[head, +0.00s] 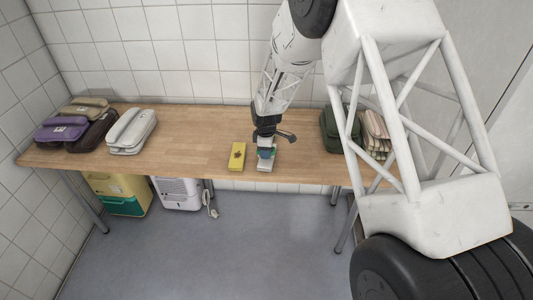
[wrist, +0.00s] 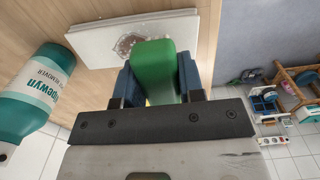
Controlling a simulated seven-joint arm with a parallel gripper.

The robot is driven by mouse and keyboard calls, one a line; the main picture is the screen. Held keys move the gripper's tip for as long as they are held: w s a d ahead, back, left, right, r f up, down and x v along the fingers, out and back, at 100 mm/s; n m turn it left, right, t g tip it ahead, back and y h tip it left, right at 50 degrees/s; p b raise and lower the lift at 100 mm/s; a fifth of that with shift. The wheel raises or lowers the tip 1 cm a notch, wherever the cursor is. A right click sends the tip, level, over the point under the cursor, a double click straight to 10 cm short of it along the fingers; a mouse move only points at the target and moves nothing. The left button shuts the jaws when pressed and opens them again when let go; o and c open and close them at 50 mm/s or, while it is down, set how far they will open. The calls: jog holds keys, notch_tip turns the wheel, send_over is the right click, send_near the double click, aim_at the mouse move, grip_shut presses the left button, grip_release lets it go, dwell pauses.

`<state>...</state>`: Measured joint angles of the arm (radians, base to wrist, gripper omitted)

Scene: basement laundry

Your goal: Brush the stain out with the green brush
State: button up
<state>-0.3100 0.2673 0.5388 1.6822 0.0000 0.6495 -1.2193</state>
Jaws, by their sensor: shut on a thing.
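My gripper (head: 265,143) points down over the front part of the wooden table. In the wrist view my gripper (wrist: 153,85) has its blue fingers shut on the green brush (wrist: 153,68). A pale flat block (wrist: 88,42) lies under the brush's far end, with a brownish stain (wrist: 126,43) partly hidden by the brush. The pale block also shows in the head view (head: 266,167), just below the gripper. I cannot tell whether the brush touches the stain. The brush's bristles are hidden.
A yellow block (head: 238,156) with a dark mark lies left of the pale block. A teal remover bottle (wrist: 28,92) is close by on the wall side. Folded cases (head: 75,128) and a white case (head: 131,130) are left; a green case (head: 335,132) is right. The table (head: 190,140) centre-left is clear.

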jog(key=shift+r, duration=2.75)
jog(key=shift+f, duration=0.1)
